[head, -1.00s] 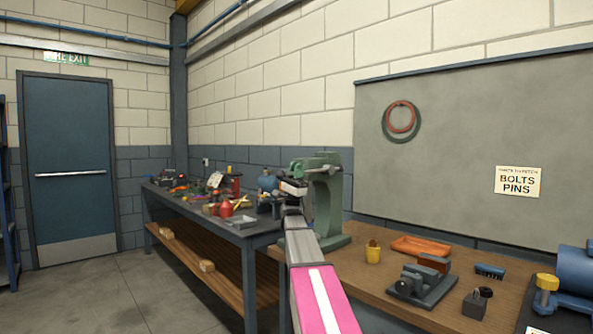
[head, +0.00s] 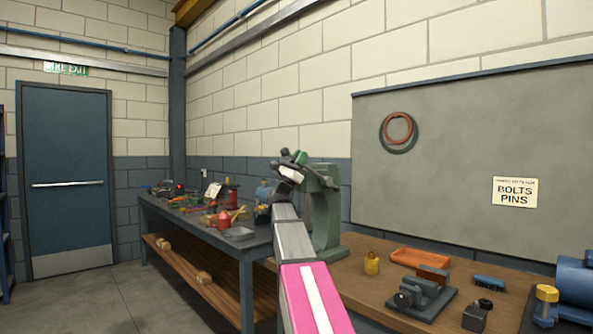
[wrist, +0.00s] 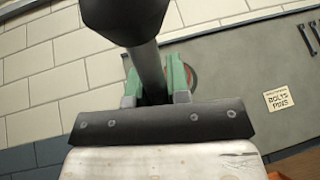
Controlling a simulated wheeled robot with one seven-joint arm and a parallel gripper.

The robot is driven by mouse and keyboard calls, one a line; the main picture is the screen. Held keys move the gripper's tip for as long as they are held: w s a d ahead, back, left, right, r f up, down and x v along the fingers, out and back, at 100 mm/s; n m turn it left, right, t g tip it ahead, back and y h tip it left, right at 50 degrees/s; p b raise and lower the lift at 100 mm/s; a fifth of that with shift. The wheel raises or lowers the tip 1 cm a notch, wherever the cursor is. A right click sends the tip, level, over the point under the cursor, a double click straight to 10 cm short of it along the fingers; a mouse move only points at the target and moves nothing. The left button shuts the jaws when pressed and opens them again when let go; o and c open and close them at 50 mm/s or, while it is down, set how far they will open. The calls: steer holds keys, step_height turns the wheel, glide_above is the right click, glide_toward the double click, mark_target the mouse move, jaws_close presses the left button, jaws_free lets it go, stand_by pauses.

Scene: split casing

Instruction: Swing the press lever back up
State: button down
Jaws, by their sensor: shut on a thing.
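The green press (head: 326,210) stands on the wooden bench. Its dark lever (wrist: 150,70) rises through the wrist view, with a round black knob (wrist: 125,15) at the top of that picture. My gripper (head: 290,172) is at the lever beside the top of the press, and its jaws are shut on the lever. In the wrist view the jaws (wrist: 157,98) sit either side of the lever shaft, below the knob. In the head view my arm hides part of the press.
An orange tray (head: 420,259), a yellow pot (head: 371,263), a grey fixture (head: 421,294) and a blue brush (head: 489,284) are on the bench right of the press. A cluttered dark bench (head: 240,233) is at the left. Floor at the left is clear.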

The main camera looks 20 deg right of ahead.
steer(key=w+d+r+n+t+y, duration=0.1)
steer(key=w+d+r+n+y, duration=0.2)
steer(key=d+y, duration=0.3)
steer(key=w+d+r+n+t+y, duration=0.2)
steer(key=d+y, duration=0.5)
steer(key=d, duration=0.4)
steer(key=shift+w+d+r+n+y, duration=0.3)
steer(key=shift+w+r+n, duration=0.4)
steer(key=shift+w+r, duration=0.65)
steer(key=shift+s+r, duration=0.1)
steer(key=shift+s, duration=0.1)
steer(key=c, duration=1.1)
jaws_free()
